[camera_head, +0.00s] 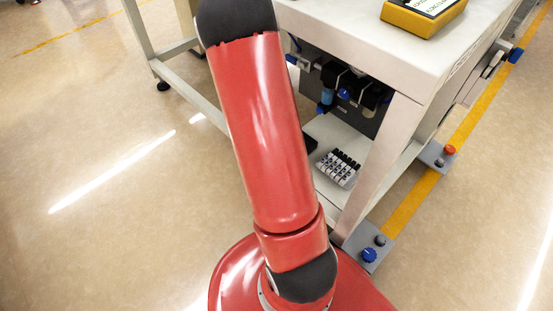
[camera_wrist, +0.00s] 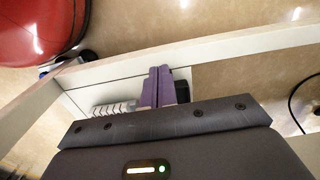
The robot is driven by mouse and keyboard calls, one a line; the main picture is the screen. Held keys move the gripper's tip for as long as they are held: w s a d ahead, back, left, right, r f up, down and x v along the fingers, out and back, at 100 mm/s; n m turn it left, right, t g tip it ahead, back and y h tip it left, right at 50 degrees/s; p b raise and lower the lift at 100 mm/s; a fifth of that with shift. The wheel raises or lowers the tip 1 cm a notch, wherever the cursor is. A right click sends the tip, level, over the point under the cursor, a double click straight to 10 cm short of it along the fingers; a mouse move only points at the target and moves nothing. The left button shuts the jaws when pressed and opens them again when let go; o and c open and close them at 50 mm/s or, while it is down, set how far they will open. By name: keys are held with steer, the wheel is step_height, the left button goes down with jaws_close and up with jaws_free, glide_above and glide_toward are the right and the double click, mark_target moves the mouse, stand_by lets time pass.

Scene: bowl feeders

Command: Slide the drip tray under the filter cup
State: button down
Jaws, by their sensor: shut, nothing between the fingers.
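My gripper (camera_wrist: 160,70) shows in the wrist view as two purple fingers pressed together, empty, over the white lower shelf (camera_wrist: 120,72). A dark object (camera_wrist: 182,92) is just right of the fingers, partly covered; it may be the drip tray. In the head view, a dark edge (camera_head: 310,143) on the shelf shows just right of my arm, mostly hidden. The filter cup appears to be the blue-tinted cup (camera_head: 328,97) on the air unit under the bench top. My gripper is hidden in the head view.
A block of white parts with black tops (camera_head: 338,168) sits on the lower shelf; it also shows left of the fingers in the wrist view (camera_wrist: 112,108). A bench leg (camera_head: 380,160) stands in front. A yellow box (camera_head: 424,14) lies on the bench top.

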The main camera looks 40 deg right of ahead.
steer(key=d+f, duration=0.1)
steer(key=f, duration=0.2)
steer(key=f+b, duration=0.1)
steer(key=f, duration=0.3)
steer(key=d+f+b, duration=0.1)
steer(key=f, duration=0.2)
steer(key=shift+d+f, duration=0.3)
steer(key=shift+f, duration=0.05)
steer(key=shift+w+d, duration=0.1)
steer(key=shift+d, duration=0.75)
